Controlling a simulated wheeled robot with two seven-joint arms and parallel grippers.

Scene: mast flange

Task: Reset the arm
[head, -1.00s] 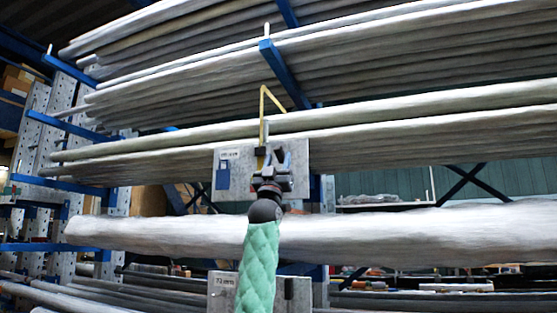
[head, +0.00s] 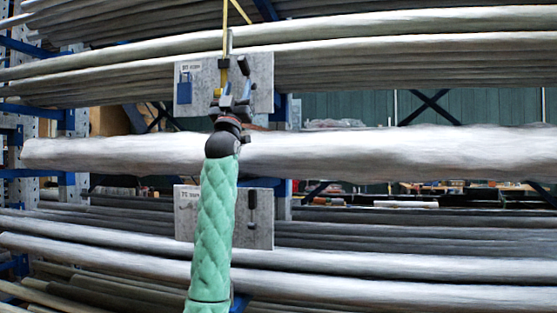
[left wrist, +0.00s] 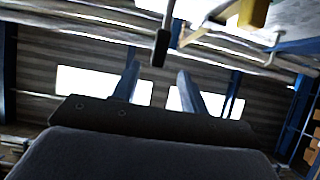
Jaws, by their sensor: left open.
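My left arm, in a green quilted sleeve, reaches up in the head view. Its left gripper (head: 236,94) is open, in front of the lower part of a grey upper plate (head: 258,72). A yellow strap or bar (head: 226,40) runs down to a dark clip on that plate. In the left wrist view the two blue-grey fingers of the left gripper (left wrist: 158,84) stand apart with nothing between them. A black handle-like part (left wrist: 161,48) hangs just beyond them, and a yellow block (left wrist: 253,13) is at the upper right. My right gripper is not in view.
A thick pale wrapped bundle (head: 370,153) crosses behind my arm. A lower grey plate (head: 258,236) carries a black part (head: 252,208). Long grey bars fill the rack above and below. Blue rack posts stand at the left (head: 70,185).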

